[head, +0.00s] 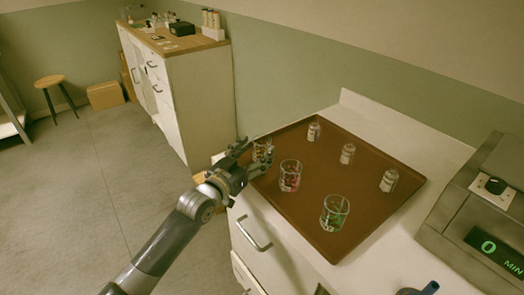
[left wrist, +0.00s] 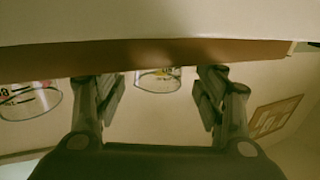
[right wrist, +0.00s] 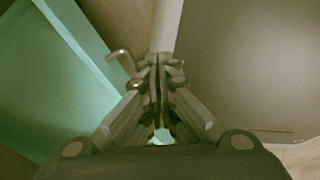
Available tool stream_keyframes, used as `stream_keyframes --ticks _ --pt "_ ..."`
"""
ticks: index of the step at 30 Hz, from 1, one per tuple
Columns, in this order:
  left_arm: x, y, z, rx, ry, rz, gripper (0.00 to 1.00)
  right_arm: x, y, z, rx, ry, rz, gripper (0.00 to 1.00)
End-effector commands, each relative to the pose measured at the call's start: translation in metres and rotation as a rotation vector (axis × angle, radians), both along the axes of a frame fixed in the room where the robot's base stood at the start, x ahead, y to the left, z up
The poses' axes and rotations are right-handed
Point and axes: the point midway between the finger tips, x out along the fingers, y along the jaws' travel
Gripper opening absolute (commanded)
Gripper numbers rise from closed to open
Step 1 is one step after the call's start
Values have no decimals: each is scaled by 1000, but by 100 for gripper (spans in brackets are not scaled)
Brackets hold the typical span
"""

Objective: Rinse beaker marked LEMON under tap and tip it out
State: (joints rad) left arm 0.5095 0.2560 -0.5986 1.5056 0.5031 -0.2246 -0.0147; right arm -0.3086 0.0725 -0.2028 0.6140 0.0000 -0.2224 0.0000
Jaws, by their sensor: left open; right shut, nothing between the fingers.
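A clear glass beaker with a yellow-orange patch (head: 262,149) stands at the far left of the brown tray (head: 318,240). No LEMON lettering is readable on it. My left gripper (head: 256,158) is open at this beaker. In the left wrist view, which looks upside down, the beaker (left wrist: 158,80) shows between the open fingers (left wrist: 160,92); I cannot tell whether they touch it. A beaker with a pink-red patch (head: 290,175) and one with a green patch (head: 335,212) stand nearer on the tray. My right gripper (right wrist: 160,70) is shut and empty. No tap is in view.
A grey device with a green display (head: 485,240) stands at the right. A wooden-topped cabinet (head: 165,90), a stool (head: 50,82) and a box (head: 105,95) are farther back.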

Motion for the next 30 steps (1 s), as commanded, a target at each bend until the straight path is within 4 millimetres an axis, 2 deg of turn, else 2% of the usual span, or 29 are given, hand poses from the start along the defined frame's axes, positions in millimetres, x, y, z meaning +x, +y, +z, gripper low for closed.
stream_keyframes --ticks 3,6,14,20,21,30 --pt "12 -8 1 -1 0 0 64 17 -2 2 0 -28 1 0" --pt "17 -11 0 0 1 0 64 24 -4 3 -3 -38 0 0" --pt "18 -12 0 0 0 0 64 17 -9 2 -9 -25 -1 0" --pt "18 -12 0 0 0 0 21 6 -9 1 -10 -9 -1 0" --pt "18 -12 0 -1 1 0 17 5 -9 1 -11 -7 -1 0" --pt "18 -11 0 0 0 0 17 7 -9 1 -10 -11 -1 0"
